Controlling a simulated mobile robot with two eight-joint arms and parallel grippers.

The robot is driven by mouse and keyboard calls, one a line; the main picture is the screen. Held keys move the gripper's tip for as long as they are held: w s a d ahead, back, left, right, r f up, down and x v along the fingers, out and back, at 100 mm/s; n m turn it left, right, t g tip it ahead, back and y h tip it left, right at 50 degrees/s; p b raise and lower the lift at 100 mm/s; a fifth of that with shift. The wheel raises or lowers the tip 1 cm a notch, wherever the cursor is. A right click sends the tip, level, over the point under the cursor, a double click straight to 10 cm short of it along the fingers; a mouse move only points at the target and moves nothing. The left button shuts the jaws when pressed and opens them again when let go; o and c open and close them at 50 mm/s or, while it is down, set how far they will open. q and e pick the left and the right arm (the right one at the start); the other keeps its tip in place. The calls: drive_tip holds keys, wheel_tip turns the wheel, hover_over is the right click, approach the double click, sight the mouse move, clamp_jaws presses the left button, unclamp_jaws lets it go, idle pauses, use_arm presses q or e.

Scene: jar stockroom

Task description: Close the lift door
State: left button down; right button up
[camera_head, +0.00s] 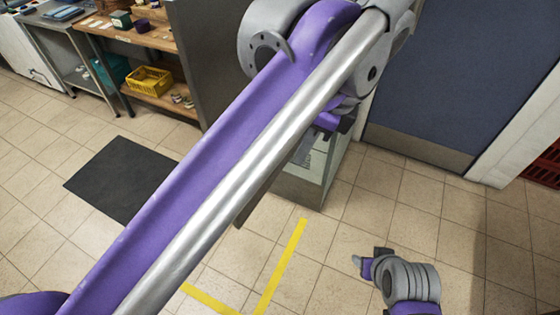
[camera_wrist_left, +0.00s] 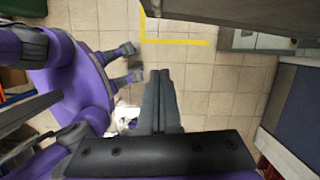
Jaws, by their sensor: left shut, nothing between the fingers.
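A pale cabinet with a glass front (camera_head: 325,175) stands behind my left arm in the head view, mostly hidden by it. A blue panel (camera_head: 440,80) with a metal strip at its foot stands behind it to the right, in a pale frame. I cannot tell which part is the lift door or how far it is open. My left gripper (camera_head: 308,148) is partly hidden under its arm, before the cabinet; in the left wrist view (camera_wrist_left: 160,78) its fingers are shut, empty and above the floor. My right gripper (camera_head: 368,262) is low at right, its opening unclear.
Yellow tape (camera_head: 280,268) marks the tiled floor in front of the cabinet. A dark mat (camera_head: 120,180) lies at left. A wooden shelf unit (camera_head: 165,100) with a yellow crate (camera_head: 147,84) stands at the back left. The floor right of the tape is mostly clear.

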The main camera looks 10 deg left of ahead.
use_arm(q)
drive_tip(key=w+a+f, duration=0.2)
drive_tip(key=a+f, duration=0.5)
drive_tip(key=f, duration=0.3)
drive_tip(key=shift+a, duration=0.15)
